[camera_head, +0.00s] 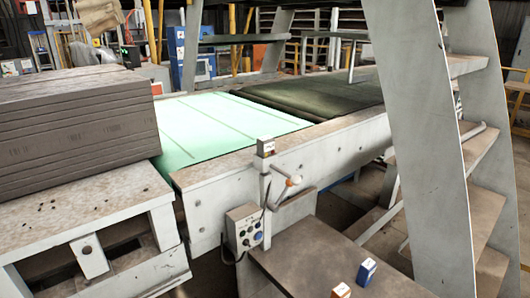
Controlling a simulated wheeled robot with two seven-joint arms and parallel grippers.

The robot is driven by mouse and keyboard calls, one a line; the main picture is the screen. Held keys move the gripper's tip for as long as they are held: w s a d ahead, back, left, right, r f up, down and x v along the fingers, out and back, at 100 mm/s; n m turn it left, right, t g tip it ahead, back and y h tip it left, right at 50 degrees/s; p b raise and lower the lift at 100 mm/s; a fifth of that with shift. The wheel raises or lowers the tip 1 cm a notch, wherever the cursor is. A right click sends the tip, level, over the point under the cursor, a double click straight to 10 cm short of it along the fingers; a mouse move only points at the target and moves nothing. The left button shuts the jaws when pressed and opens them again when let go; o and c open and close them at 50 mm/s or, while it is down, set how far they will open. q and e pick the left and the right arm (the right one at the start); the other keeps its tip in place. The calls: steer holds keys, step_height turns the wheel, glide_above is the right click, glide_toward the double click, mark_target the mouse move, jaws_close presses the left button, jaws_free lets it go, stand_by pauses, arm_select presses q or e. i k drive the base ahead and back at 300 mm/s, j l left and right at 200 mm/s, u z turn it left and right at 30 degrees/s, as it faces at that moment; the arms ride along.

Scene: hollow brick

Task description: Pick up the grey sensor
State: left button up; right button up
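A small grey box with a pale label, which looks like the grey sensor (266,147), is at the top of an upright post on the near side rail of the conveyor. A blue and white box (367,272) stands on the brown table (310,252) at the bottom. An orange and white box (341,291) is beside it, partly cut off by the lower edge. Neither of my grippers is in view.
A grey control box (244,231) with buttons and a cable hangs below the rail, near a lever with a round knob (294,180). A stack of grey boards (75,130) fills the left. Metal stairs (425,150) block the right. The table's left part is clear.

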mark_target(266, 145)
steer(key=i+j+z, duration=0.2)
steer(key=i+j, duration=0.15)
steer(key=i+j+z, duration=0.2)
steer(key=j, duration=0.3)
steer(key=i, duration=0.1)
